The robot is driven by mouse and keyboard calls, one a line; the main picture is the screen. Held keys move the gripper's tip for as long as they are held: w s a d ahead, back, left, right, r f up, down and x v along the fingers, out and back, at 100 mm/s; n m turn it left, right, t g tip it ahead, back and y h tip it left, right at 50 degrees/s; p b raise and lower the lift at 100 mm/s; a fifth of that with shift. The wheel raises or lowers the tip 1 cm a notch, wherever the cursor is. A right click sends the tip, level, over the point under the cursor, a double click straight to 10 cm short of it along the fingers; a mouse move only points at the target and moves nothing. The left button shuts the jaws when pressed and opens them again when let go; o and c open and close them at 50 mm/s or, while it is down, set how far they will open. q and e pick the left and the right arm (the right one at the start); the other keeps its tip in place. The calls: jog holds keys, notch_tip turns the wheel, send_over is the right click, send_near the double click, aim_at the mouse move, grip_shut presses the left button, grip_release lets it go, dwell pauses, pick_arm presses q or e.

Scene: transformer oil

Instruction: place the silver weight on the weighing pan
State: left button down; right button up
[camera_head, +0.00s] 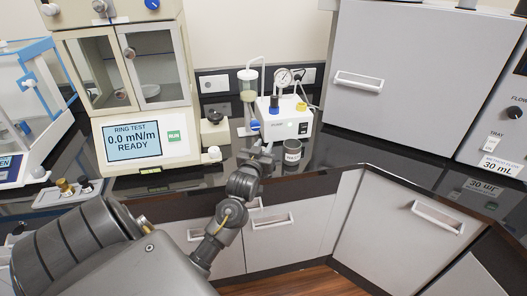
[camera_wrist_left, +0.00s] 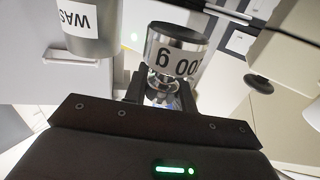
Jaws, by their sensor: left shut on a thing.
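My left gripper (camera_head: 260,150) is over the dark counter in front of the white pump unit. In the left wrist view, the left gripper (camera_wrist_left: 160,98) is shut on the narrow neck of the silver weight (camera_wrist_left: 176,52), a shiny cylinder with a white label reading upside down, partly "00 g". I cannot make the weight out in the head view. A round dish (camera_head: 148,92) shows behind the glass door of the ring test instrument (camera_head: 140,140); I cannot tell whether it is the weighing pan. My right gripper is out of view.
A waste beaker (camera_head: 292,153) stands just right of the left gripper and shows in the wrist view (camera_wrist_left: 90,30). The pump unit (camera_head: 285,120) is behind. A tray (camera_head: 62,197) with small weights and a glass-sided balance (camera_head: 30,115) are at left. Cabinets bound the right.

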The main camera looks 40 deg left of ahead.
pick_arm(q)
jog(key=shift+f, duration=1)
jog(key=shift+f, duration=0.1)
jog(key=c, duration=1.1)
grip_release()
jog(key=shift+c, duration=0.2)
